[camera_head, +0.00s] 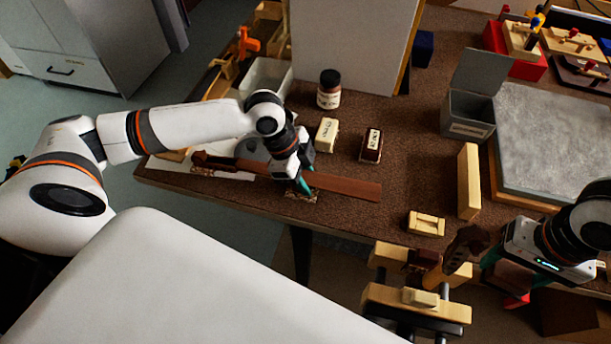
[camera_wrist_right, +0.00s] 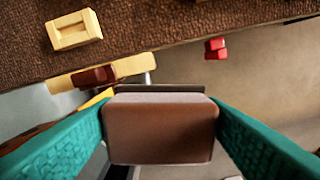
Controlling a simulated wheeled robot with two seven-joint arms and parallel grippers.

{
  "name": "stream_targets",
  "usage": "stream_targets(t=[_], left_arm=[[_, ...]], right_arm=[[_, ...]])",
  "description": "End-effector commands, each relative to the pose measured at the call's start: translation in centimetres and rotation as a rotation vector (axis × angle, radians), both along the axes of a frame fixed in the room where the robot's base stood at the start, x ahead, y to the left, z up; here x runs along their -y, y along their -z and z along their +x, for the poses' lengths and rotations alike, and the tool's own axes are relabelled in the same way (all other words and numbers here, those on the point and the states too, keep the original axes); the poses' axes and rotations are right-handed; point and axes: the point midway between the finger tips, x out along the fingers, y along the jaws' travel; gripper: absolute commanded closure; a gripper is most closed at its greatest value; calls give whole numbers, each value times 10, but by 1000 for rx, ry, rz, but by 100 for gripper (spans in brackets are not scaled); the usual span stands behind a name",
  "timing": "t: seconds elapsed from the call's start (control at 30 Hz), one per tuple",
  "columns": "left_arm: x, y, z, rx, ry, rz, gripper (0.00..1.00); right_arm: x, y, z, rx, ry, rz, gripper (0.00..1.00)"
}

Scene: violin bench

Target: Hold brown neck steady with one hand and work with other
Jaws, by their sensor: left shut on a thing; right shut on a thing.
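The brown neck (camera_head: 345,187) lies lengthwise near the front left edge of the bench, its darker end to the left. My left gripper (camera_head: 304,184) is over the middle of the neck and shut on it; its fingers hide part of the contact. My right gripper (camera_head: 482,254) is off the front edge of the bench, at the right. In the right wrist view it is shut on a brown block (camera_wrist_right: 160,135) with a paler grey upper edge, held between the two teal fingers. The block is apart from the neck.
A wooden vise (camera_head: 415,300) stands at the front edge, left of my right gripper. A small pale wooden block (camera_head: 426,223) and an upright wooden board (camera_head: 468,181) are near it. A jar (camera_head: 329,90) and two small labelled blocks sit behind the neck. A grey slab (camera_head: 555,140) is at right.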

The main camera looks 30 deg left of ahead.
Motion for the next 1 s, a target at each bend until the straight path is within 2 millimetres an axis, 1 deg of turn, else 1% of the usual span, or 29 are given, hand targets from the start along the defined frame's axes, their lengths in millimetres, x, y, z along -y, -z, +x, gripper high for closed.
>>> stream_targets(t=[1.0], left_arm=[[0,-3,0,0,0,0,95]], right_arm=[[0,-10,0,0,0,0,59]])
